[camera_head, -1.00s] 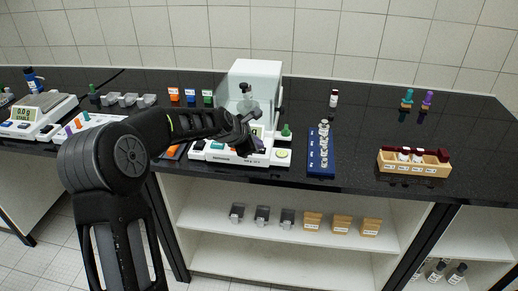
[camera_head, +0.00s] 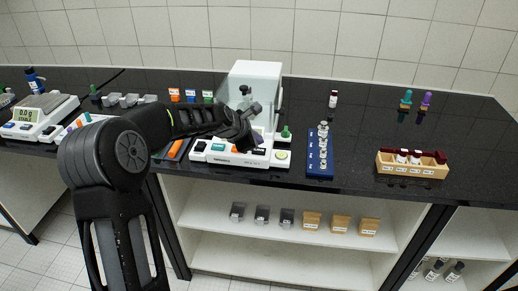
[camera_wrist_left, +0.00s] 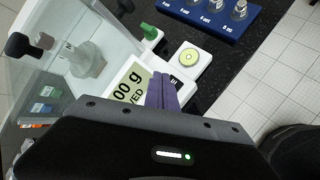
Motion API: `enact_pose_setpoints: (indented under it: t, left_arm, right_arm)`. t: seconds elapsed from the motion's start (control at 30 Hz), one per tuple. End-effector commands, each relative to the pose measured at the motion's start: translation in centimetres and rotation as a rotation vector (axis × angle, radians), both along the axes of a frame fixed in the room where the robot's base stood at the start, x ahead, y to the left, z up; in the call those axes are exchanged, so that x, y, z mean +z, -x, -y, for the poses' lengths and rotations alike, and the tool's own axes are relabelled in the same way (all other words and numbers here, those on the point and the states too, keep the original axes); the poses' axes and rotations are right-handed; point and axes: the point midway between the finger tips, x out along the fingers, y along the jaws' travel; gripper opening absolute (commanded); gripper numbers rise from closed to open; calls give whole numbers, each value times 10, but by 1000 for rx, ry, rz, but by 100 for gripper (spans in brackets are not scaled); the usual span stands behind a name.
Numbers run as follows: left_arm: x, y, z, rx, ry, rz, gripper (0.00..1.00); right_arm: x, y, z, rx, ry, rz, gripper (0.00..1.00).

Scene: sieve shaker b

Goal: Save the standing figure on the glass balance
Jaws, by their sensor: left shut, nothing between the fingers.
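The glass balance (camera_head: 254,85) stands on the black bench with its clear draft shield and white front panel. In the left wrist view its display (camera_wrist_left: 130,84) is partly covered; "00 g" and "VED" can be read. A grey weight-like piece (camera_wrist_left: 86,60) shows through the glass. A round yellow-green button (camera_wrist_left: 188,58) is right of the display. My left gripper (camera_head: 259,150) is over the front panel; its purple fingertips (camera_wrist_left: 162,92) are together and empty, in front of the display's lower right. Whether they touch the panel cannot be told. My right gripper is out of view.
A blue rack of weights (camera_head: 320,158) is right of the balance, with a green-topped piece (camera_head: 286,132) between. A wooden box (camera_head: 410,168) stands further right. Another balance (camera_head: 42,112) is at the far left. The bench between rack and box is clear.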

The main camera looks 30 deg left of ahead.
Motion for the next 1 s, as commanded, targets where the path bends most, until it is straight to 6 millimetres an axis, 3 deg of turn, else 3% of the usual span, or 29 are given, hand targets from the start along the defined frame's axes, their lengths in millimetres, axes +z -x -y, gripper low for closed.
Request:
enact_pose_setpoints:
  t: [0.1, 0.4, 1.0]
  left_arm:
    - [18, 0, 0, 0, 0, 1, 0]
    - [42, 0, 0, -1, -1, 0, 0]
    - [42, 0, 0, 1, 0, 1, 0]
  right_arm:
    - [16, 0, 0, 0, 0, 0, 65]
    - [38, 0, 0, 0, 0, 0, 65]
    - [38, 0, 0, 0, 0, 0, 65]
